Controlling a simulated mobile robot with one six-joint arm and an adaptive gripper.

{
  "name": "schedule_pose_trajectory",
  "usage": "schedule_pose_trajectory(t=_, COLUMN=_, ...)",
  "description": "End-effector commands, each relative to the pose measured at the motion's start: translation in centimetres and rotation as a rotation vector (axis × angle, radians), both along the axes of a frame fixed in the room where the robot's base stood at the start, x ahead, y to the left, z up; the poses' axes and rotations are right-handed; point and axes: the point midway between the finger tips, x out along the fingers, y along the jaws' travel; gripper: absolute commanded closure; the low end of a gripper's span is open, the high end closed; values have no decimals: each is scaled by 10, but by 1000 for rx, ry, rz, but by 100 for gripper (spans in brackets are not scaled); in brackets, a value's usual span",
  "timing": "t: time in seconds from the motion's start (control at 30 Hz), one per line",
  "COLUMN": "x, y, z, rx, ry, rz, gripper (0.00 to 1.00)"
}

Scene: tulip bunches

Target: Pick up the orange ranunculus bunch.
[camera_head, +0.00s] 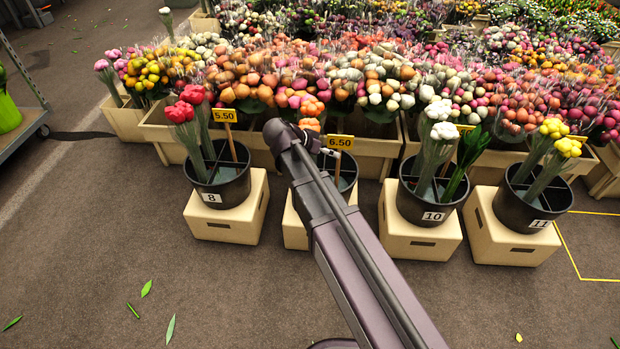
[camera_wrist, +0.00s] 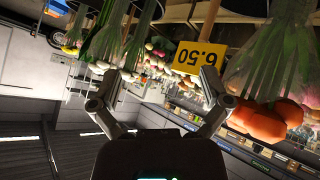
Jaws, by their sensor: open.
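The orange ranunculus bunch (camera_head: 310,125) shows just past the end of my arm, in the head view. Its lower part is hidden behind the arm. In the wrist view, which is upside down, its orange heads (camera_wrist: 265,120) hang at the right with wrapped stems above them. My gripper (camera_wrist: 160,76) is open, with nothing between its fingers. The bunch lies to the right of the right finger, outside the jaws. The black bucket (camera_head: 347,176) around the stems is mostly hidden by my arm.
A yellow 6.50 sign (camera_head: 340,142) stands close by the bunch; in the wrist view the sign (camera_wrist: 200,57) is near the right finger. Bucket 8 (camera_head: 222,190) with red flowers stands left, bucket 10 (camera_head: 425,205) with white flowers right. The floor in front is open.

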Motion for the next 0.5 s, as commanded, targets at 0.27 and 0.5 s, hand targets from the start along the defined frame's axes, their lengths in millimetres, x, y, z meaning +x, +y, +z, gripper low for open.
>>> schedule_pose_trajectory(t=0.27, x=14, y=47, z=-47, rx=-44, ry=-169, rz=-17, gripper=3)
schedule_pose_trajectory(t=0.5, x=22, y=88, z=-75, rx=-66, ry=-322, rz=-22, gripper=3)
